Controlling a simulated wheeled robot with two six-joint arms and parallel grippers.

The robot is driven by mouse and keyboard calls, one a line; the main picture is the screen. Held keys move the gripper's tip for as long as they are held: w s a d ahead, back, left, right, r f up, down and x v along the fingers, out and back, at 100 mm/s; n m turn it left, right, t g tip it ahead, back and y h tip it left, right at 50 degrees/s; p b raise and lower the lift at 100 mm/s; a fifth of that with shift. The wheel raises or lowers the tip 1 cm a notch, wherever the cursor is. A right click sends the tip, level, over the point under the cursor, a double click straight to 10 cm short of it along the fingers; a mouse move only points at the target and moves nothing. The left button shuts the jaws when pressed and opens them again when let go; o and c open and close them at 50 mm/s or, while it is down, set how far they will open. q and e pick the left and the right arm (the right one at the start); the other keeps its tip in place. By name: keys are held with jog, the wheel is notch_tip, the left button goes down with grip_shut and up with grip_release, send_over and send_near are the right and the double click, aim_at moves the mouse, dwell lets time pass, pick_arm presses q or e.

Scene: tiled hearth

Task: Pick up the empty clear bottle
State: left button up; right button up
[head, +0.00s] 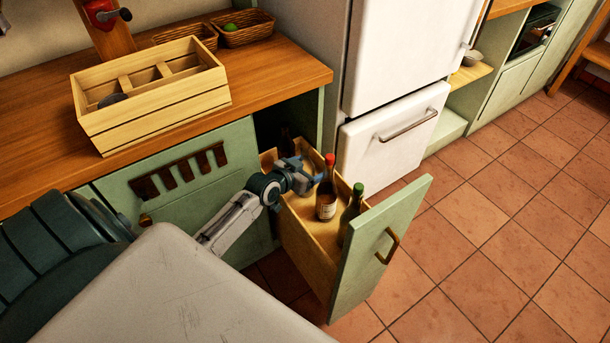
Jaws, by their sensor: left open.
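My left gripper (316,178) is open and sits low inside the pulled-out drawer (299,224), just left of a bottle with a red cap (327,190). That bottle stands upright, has a pale label and looks dark reddish. A green bottle (352,211) stands upright nearer the drawer front. A dark bottle (286,136) shows at the shaded back of the drawer. I cannot make out a clear empty bottle; my gripper and wrist hide part of the drawer. My right gripper is not in view.
The green drawer front (372,250) with its brass handle sticks out over the tiled floor. A white fridge (392,130) stands close behind the drawer. A wooden crate (155,108) and baskets (247,28) stand on the wooden counter (290,75).

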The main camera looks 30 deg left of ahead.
pick_arm(q)
jog(key=c, duration=1.2)
